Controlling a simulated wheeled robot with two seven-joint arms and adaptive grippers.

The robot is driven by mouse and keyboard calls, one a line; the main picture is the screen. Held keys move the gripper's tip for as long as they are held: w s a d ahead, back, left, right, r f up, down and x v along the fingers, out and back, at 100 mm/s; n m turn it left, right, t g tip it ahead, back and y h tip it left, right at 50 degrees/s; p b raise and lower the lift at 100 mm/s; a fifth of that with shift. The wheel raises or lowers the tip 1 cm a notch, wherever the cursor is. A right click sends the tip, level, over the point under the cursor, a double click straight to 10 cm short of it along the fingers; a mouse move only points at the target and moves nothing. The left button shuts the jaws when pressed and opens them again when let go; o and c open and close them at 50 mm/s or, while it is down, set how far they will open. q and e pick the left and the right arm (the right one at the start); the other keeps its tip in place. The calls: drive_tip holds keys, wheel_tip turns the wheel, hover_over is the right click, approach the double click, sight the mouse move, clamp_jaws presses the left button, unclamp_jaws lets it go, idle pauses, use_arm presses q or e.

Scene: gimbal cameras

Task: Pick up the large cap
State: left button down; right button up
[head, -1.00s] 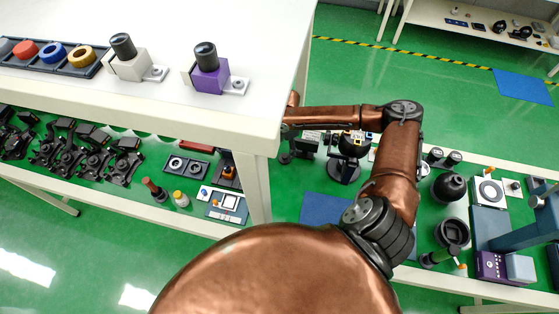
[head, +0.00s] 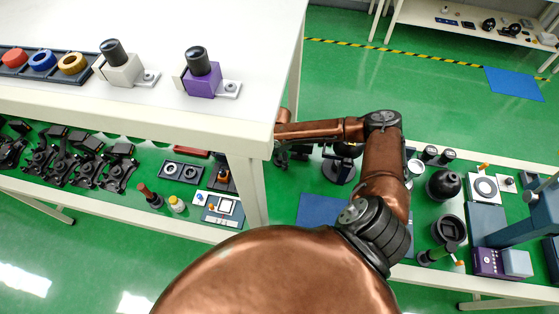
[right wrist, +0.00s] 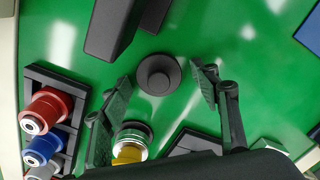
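A round black piece with a raised centre (right wrist: 158,75), which looks like the large cap, is on the green surface in the right wrist view. My right gripper (right wrist: 161,84) is open, with one finger to each side of it in the picture. No contact shows, and I cannot tell the height between them. In the head view my right gripper (head: 289,152) is small and dark beside the table leg, partly hidden. I cannot pick out the cap there. My left gripper is not in view.
A black rack (right wrist: 55,82) with red, blue and grey cylinders lies left of the fingers. A silver-and-yellow round part (right wrist: 130,143) is close to the left finger. A dark block (right wrist: 112,25) is above. The white table (head: 200,125) overhangs near my right arm.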

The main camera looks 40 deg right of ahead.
drive_tip(key=c, duration=0.6)
drive_tip(key=shift+c, duration=0.2)
